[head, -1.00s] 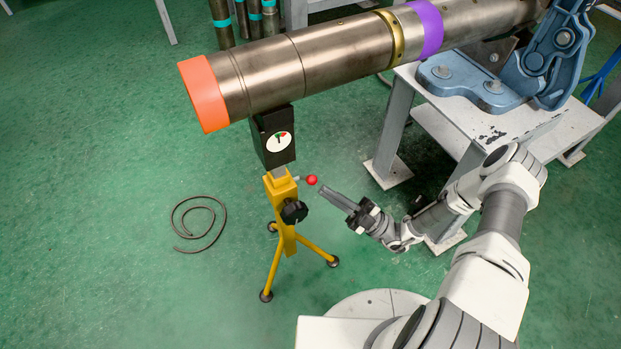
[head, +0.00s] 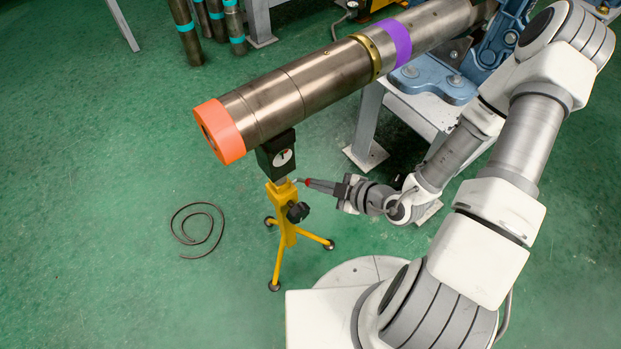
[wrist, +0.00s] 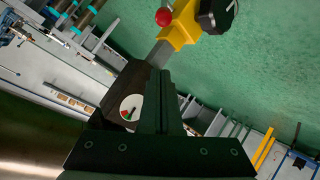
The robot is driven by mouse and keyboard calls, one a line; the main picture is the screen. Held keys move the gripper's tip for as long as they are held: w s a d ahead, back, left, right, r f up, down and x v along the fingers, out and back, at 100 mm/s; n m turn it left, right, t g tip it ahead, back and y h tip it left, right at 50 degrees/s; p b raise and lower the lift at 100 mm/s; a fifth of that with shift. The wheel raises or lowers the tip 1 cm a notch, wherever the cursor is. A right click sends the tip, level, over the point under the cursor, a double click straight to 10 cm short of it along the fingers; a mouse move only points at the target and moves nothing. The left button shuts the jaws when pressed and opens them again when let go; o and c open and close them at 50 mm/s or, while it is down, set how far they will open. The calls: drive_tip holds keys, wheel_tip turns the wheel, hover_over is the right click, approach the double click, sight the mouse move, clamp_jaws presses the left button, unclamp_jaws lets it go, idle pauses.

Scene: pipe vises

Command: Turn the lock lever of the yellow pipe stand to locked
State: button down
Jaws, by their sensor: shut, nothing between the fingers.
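The yellow pipe stand (head: 284,228) stands on three legs under the pipe's orange end. Its lock lever is a short rod with a red ball (head: 308,181) at the right of the stand's top; the ball also shows in the wrist view (wrist: 163,17). A black knob (head: 298,212) sits lower on the stand. My gripper (head: 313,184) is shut and empty, its tip by the red ball and partly overlapping it in the head view. In the wrist view the fingertips (wrist: 160,72) appear below the ball with a gap in the picture. Contact cannot be told.
A large steel pipe (head: 310,86) with an orange end (head: 219,131) rests above the stand's black head with a dial (head: 283,157). A blue vise (head: 440,83) on a white bench supports it at right. A cable coil (head: 198,230) lies on open green floor.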

sight(304, 181)
drive_tip(key=w+a+f+b, duration=0.1)
drive_tip(key=f, duration=0.1)
drive_tip(key=w+a+f+b, duration=0.1)
drive_tip(key=w+f+b, duration=0.1)
drive_tip(key=w+a+f+b, duration=0.1)
drive_tip(key=w+f, duration=0.1)
drive_tip(key=shift+w+a+f, duration=0.1)
drive_tip(key=shift+a+f, duration=0.1)
drive_tip(key=shift+a, duration=0.05)
drive_tip(key=shift+d+f, duration=0.15)
drive_tip(key=shift+d, duration=0.3)
